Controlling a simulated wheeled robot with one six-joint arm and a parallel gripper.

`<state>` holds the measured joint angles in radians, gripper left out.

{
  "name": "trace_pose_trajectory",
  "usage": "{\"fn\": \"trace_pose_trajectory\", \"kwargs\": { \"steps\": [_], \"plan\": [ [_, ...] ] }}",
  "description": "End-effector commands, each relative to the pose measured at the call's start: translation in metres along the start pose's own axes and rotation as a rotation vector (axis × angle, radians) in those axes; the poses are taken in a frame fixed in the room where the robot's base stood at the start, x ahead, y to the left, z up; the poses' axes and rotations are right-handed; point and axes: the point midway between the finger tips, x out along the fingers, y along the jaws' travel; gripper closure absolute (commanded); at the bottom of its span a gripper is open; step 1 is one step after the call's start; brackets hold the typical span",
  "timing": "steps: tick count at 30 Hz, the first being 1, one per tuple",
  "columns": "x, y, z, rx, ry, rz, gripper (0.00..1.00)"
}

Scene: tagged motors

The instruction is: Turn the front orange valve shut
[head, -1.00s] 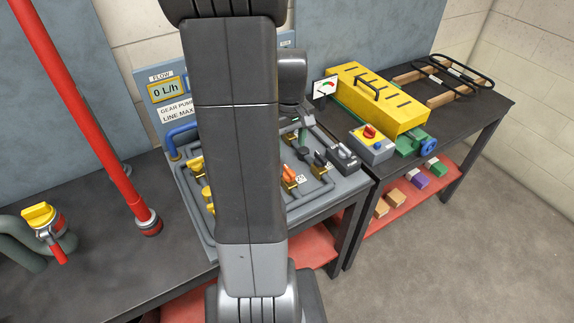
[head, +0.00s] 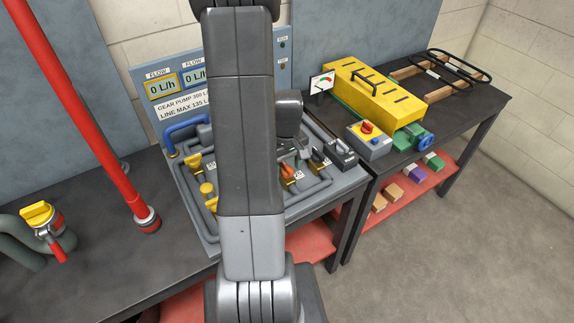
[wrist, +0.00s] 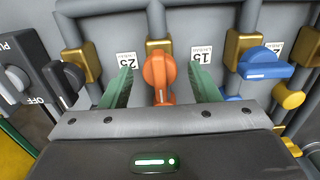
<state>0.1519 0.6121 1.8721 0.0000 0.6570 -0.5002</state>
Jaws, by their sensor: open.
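An orange valve handle (wrist: 158,75) sits on a brass body in the middle of the wrist view, in line with the grey pipe. It also shows in the head view (head: 287,171), partly hidden by my arm. My gripper (wrist: 161,76) is open, with one green finger on each side of the orange handle and a visible gap on both sides. In the head view my arm covers the middle of the valve board, and the fingers are hard to make out.
In the head view, yellow valves (head: 207,188) lie left of my arm, and a control box (head: 368,140) stands right.

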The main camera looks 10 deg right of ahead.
Motion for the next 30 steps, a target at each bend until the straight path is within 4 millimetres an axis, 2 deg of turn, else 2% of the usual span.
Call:
{"fn": "trace_pose_trajectory", "kwargs": {
  "steps": [1, 8, 20, 30],
  "plan": [
    [-0.0001, 0.0000, 0.0000, 0.000, 0.000, 0.000, 0.44],
    [-0.0003, 0.0000, -0.0001, 0.000, 0.000, 0.000, 0.89],
    [0.0006, 0.0001, -0.0001, 0.067, 0.000, 0.000, 0.89],
    [0.0013, 0.0003, -0.0004, 0.326, 0.001, 0.001, 0.89]
  ]
}}
